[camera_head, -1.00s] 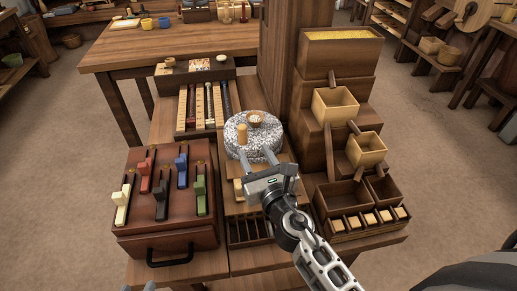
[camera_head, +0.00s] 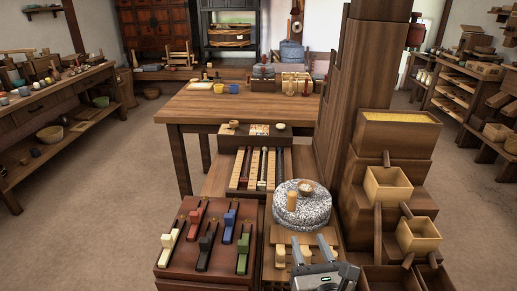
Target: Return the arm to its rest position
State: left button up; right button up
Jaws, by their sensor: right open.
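My right gripper (camera_head: 313,250) shows at the bottom edge, its two grey fingers apart and empty. It is in front of the round speckled grey quern stone (camera_head: 299,214), over the wooden stand. The stone bears an upright wooden peg (camera_head: 292,201) and a small bowl (camera_head: 306,187). The fingers appear clear of the stone and peg. The rest of the right arm is mostly cut off by the lower edge. My left gripper is not in view.
A red-brown box with coloured levers (camera_head: 191,259) stands at left of the stone. Stepped wooden bins (camera_head: 395,150) and a tall post (camera_head: 358,60) stand close on the right. A large table (camera_head: 190,108) is behind. Open floor (camera_head: 110,190) lies to the left.

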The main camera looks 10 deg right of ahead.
pick_arm(q)
jog(key=p, duration=0.2)
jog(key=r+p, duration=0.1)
jog(key=p, duration=0.1)
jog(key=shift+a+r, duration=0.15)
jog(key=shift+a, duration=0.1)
pick_arm(e)
jog(key=s+a+f+m+g+y, duration=0.1)
jog(key=s+m, duration=0.6)
jog(key=m, duration=0.9)
jog(key=s+a+f+m+g+y, duration=0.2)
jog(key=s+m+g, duration=0.4)
jog(key=m, duration=1.1)
notch_tip(320, 180, down, 3)
jog(key=shift+s+r+y, duration=0.15)
jog(key=shift+s+y, duration=0.35)
jog(key=shift+s, duration=0.5)
